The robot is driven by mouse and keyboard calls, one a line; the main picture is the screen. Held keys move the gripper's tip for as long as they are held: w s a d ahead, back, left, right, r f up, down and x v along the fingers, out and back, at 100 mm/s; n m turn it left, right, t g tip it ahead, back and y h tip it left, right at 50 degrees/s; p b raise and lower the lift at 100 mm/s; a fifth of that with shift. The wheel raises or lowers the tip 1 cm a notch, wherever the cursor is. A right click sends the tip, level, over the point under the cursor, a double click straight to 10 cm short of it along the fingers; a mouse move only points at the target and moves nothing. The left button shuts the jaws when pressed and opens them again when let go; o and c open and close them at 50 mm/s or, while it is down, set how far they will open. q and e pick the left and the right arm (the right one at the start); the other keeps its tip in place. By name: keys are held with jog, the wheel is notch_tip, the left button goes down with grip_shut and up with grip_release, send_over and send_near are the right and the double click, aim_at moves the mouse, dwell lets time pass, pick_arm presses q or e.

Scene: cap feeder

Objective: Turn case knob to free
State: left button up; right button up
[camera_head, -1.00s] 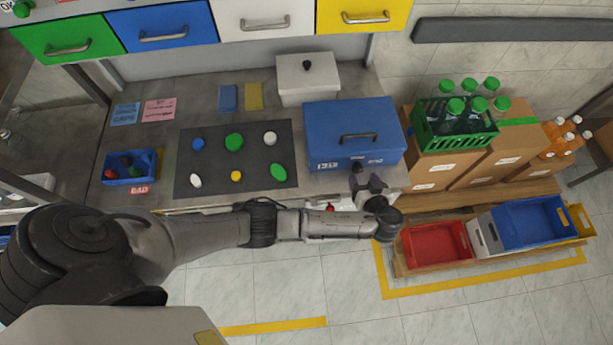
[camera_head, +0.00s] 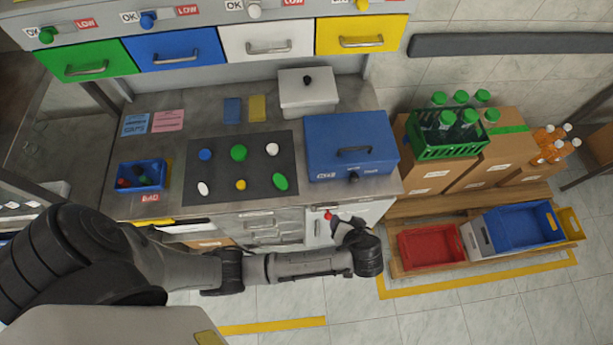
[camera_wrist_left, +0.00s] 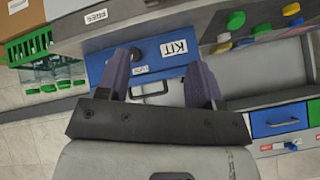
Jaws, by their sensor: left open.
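The blue case (camera_head: 318,147) stands on the bench's right end, lid shut, with a handle on top. Its dark knob (camera_head: 353,177) sits on the front face; white labels are on that face, too small to read here. In the left wrist view the knob (camera_wrist_left: 136,54) shows beside a KIT label (camera_wrist_left: 174,47), and a FREE label (camera_wrist_left: 95,16) shows on the grey bench edge. I cannot tell which way the knob points. My left gripper (camera_head: 342,224) is open and empty, below and in front of the case, apart from the knob. My right gripper is not in view.
A dark mat (camera_head: 216,182) with coloured caps lies left of the case. A white lidded box (camera_head: 308,98) stands behind it. A green bottle crate (camera_head: 455,149) and a red bin (camera_head: 402,249) are to the right. A red knob (camera_head: 327,215) is close to my gripper.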

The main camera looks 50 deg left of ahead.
pick_arm(q)
jog(key=s+a+r+m+g+h+p, duration=0.1)
jog(key=s+a+r+m+h+p, duration=0.3)
jog(key=s+r+p, duration=0.4)
jog(key=shift+s+a+r+h, duration=0.35)
jog(key=shift+s+a, duration=0.2)
jog(key=shift+s, duration=0.6)
